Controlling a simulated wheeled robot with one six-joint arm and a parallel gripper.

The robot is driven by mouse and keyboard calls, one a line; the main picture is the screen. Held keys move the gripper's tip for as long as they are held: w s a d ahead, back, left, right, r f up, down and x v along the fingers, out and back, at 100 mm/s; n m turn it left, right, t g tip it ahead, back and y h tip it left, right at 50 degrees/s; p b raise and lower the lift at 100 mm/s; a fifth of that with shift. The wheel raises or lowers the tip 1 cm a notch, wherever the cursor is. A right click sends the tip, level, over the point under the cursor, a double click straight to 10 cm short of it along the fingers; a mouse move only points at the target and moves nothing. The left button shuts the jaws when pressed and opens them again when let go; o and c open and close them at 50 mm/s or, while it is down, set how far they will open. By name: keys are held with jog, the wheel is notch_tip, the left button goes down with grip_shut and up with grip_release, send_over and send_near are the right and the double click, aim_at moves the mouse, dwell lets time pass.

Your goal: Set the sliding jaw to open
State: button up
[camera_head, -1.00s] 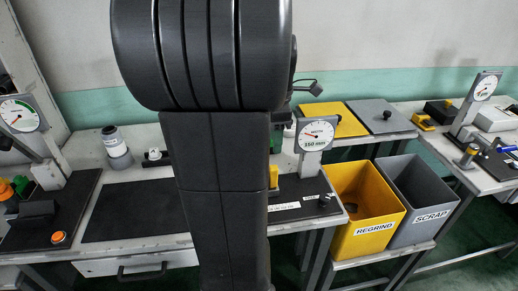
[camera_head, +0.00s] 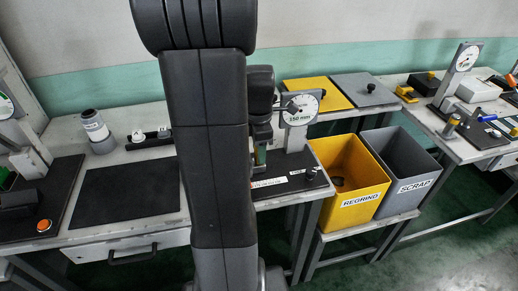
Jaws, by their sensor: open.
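A gauge stand with a round dial (camera_head: 302,107) marked 150 mm stands on a black base plate (camera_head: 292,183) just right of my arm. A small black knob (camera_head: 310,174) sits at the right of that plate. A narrow green and yellow part (camera_head: 260,155) shows beside my arm, at the left of the stand. I cannot make out the sliding jaw; my arm covers much of this station. My gripper (camera_head: 262,135) hangs low over the station, partly behind my arm. It is open, but its fingertips are not clear, and I cannot tell whether it touches anything.
A yellow REGRIND bin (camera_head: 352,185) and a grey SCRAP bin (camera_head: 408,175) stand right of the bench. A black mat (camera_head: 130,200) lies clear at the left. A grey bottle (camera_head: 97,132) stands behind it. Another dial gauge (camera_head: 466,57) stands on the right bench.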

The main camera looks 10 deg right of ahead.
jog(key=shift+f, duration=0.15)
grip_shut()
jog(key=shift+d, duration=1.75)
grip_release()
notch_tip(320, 180, up, 14)
jog(key=shift+p, duration=0.45)
